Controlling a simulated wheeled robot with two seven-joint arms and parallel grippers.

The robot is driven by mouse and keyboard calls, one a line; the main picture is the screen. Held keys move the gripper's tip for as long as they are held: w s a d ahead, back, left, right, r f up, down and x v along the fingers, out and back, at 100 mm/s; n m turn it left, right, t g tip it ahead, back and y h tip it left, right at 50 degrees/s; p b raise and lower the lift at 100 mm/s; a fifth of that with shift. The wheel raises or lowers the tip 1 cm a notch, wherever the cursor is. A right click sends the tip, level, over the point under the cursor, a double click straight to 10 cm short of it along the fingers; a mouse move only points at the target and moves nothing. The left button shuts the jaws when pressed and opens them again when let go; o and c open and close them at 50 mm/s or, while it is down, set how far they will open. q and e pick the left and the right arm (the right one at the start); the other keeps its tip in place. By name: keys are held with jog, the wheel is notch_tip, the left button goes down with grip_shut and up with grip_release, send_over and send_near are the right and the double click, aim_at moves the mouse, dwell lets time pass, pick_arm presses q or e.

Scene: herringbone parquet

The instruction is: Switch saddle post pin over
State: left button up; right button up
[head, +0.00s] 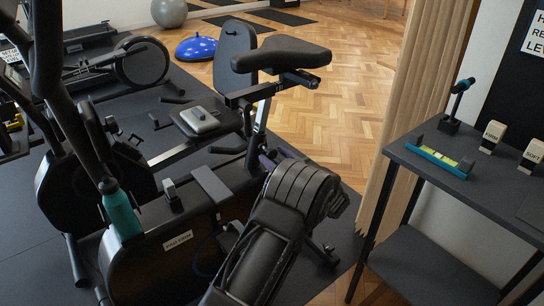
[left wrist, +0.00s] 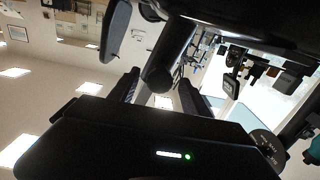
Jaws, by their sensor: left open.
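The black saddle (head: 282,54) sits on top of the exercise bike's light grey saddle post (head: 262,117). I cannot clearly make out the post's pin in the head view. In the left wrist view, a dark rounded end (left wrist: 157,78) on a grey bar shows between my fingers; I cannot tell whether it is the pin. My left gripper (left wrist: 160,88) is open, its two black fingers apart on either side of that end. In the head view my left arm reaches up beside the bike, and its wrist hides most of the gripper near the post's lower part. My right gripper is not in view.
A dark table (head: 455,190) at right bears a green-and-blue level (head: 440,159), a teal-handled piece (head: 458,95) and blocks marked FIRM (head: 492,137) and SOFT (head: 532,156). A teal bottle (head: 120,210) and a "PAD FIRM" label (head: 178,240) are on the bike.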

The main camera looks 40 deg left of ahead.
pick_arm(q)
jog(key=shift+x, duration=0.95)
jog(key=shift+c, duration=0.5)
grip_shut()
